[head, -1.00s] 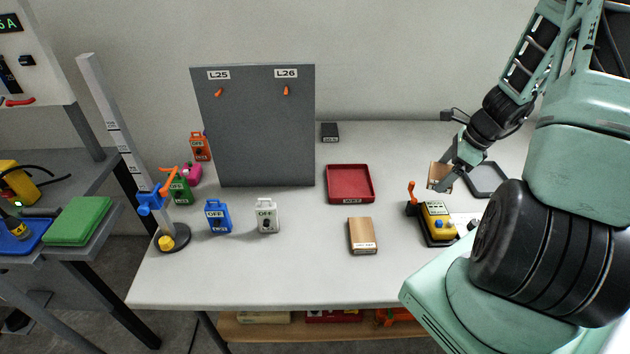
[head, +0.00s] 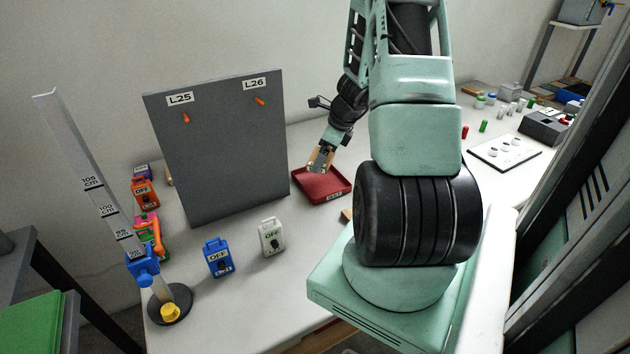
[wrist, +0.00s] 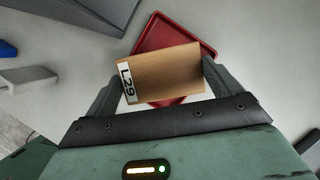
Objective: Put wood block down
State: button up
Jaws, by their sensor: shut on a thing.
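My gripper (head: 322,158) is shut on a tan wood block (wrist: 165,72). The block's white label reads L29 in the wrist view, and the block also shows in the head view (head: 319,160). The gripper (wrist: 158,85) holds the block between its two fingers, above the red tray (head: 333,192). In the wrist view the tray's rim (wrist: 172,22) shows behind and around the block. Most of the tray floor is hidden by the block there. A second tan block (head: 346,215) is mostly hidden behind my arm.
A grey board (head: 222,150) with L25 and L26 labels stands left of the tray. A white box (head: 271,238) and a blue box (head: 218,258) marked OFF stand in front. A measuring post (head: 95,180) stands at the left. Bare table lies between.

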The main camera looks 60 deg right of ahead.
aim_at(318, 182)
notch_tip(318, 182, down, 7)
jog(key=shift+f+b, duration=0.15)
jog(key=shift+b, duration=0.5)
jog(key=shift+f, duration=0.15)
jog(key=o, duration=0.7)
jog(key=shift+r, duration=0.3)
jog(key=p+v, duration=0.2)
jog(key=v, duration=1)
jog(key=shift+s+f, duration=0.1)
